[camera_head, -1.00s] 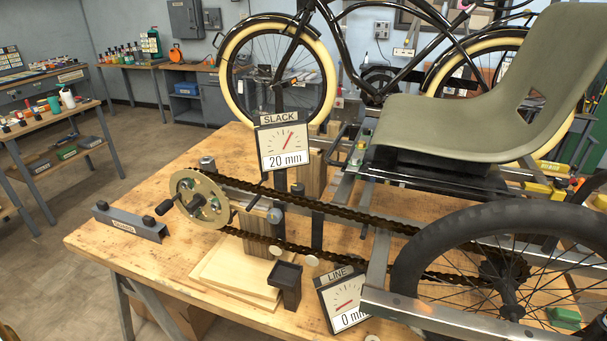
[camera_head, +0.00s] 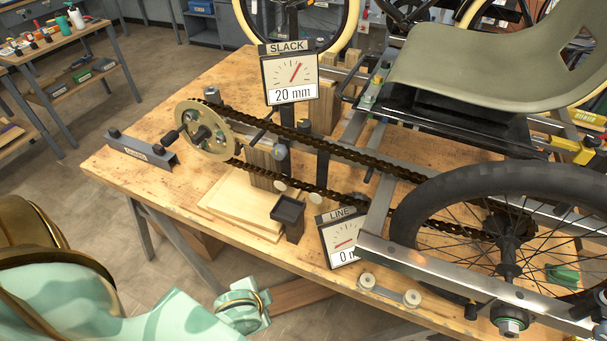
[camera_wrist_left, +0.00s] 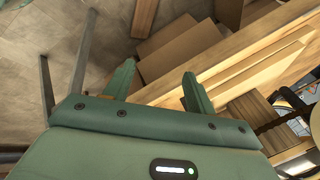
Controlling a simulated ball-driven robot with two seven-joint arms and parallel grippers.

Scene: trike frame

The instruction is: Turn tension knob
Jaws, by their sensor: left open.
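The SLACK gauge (camera_head: 291,78) reads 20 mm, and the LINE gauge (camera_head: 342,240) appears to read 0 mm. A chain (camera_head: 320,150) runs from the gold chainring (camera_head: 205,131) to the rear wheel hub. Below it are a wooden block (camera_head: 262,165), a grey-blue round part (camera_head: 279,152) and two pale round knobs (camera_head: 280,186) (camera_head: 315,200). I cannot tell which part is the tension knob. My left arm (camera_head: 245,305) is low in the head view, off the bench's front edge. My left gripper (camera_wrist_left: 158,88) is open and empty in the left wrist view. My right gripper is out of view.
The large wheel (camera_head: 490,240) and seat (camera_head: 490,50) fill the right. A silver link (camera_head: 390,290) lies near the front edge.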

